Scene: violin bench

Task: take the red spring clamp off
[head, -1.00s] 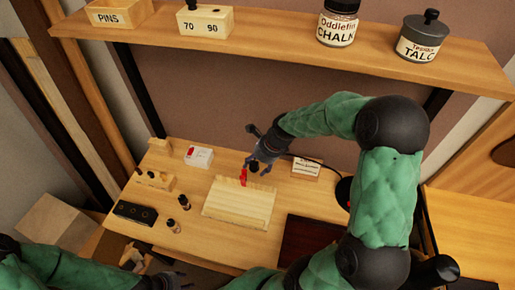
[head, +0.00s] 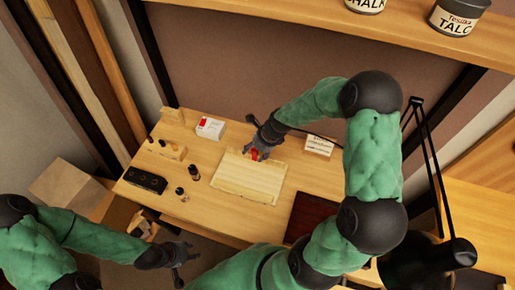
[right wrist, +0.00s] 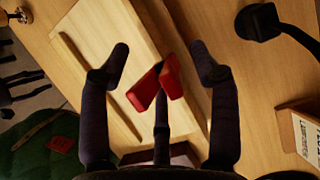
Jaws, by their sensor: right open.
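The red spring clamp (head: 254,154) sits at the far edge of a pale wooden panel (head: 250,181), partly hidden by my right gripper in the head view. My right gripper (head: 262,146) is right at the clamp, its fingers apart. In the right wrist view, the clamp (right wrist: 157,86) shows as two red parts between the open fingers of my right gripper (right wrist: 160,62), apart from both fingers. My left gripper (head: 183,265) is low at the left of the head view, off the bench's front edge, its fingers spread and empty.
Left of the panel are two small dark bottles (head: 187,182), a black block (head: 146,180) and a wooden rack (head: 168,149). Behind are a red-and-white box (head: 210,128) and a labelled box (head: 319,145). A dark red board (head: 310,215) lies at the right.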

